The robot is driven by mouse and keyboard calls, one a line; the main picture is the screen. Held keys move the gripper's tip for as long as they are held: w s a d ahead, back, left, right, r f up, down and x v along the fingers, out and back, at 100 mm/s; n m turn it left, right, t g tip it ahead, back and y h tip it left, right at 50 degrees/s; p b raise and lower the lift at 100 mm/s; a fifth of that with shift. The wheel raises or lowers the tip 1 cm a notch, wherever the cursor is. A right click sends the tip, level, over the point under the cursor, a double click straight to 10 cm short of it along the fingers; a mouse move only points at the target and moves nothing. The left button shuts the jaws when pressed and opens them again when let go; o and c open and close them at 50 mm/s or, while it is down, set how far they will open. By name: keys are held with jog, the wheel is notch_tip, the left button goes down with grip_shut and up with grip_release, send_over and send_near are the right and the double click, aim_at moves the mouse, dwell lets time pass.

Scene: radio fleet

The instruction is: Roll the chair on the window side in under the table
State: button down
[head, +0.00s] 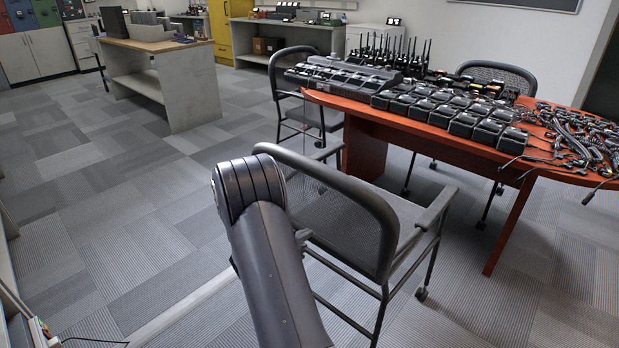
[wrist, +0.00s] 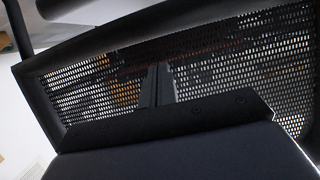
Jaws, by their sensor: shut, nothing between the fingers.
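The nearest chair (head: 372,203) has a black frame, a mesh back, grey armrests and casters. It stands on the near side of the red-brown table (head: 365,150), seat towards the table and clear of it. No window shows, so I cannot tell which side that is. My arm reaches up to the chair's left, and hides part of it; my gripper is hidden in the head view. In the wrist view my gripper (wrist: 158,84) is shut and empty, in front of the chair's mesh back (wrist: 235,65). I cannot tell whether it touches the mesh.
Another chair (head: 318,118) stands at the table's left end, and one more (head: 500,72) is behind the table. Radios, chargers and cables (head: 460,120) cover the tabletop. A workbench (head: 185,85) stands at the back left. The carpet at left is clear.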

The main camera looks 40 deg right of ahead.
jog(key=shift+r+x, duration=0.25)
jog(key=shift+x, duration=0.8)
jog(key=shift+d, duration=0.1)
jog(key=d, duration=0.7)
jog(key=shift+w, duration=0.3)
jog(key=d, duration=0.7)
jog(key=shift+w, duration=0.25)
jog(key=d+p, duration=0.1)
jog(key=d, duration=0.6)
jog(key=shift+w, duration=0.3)
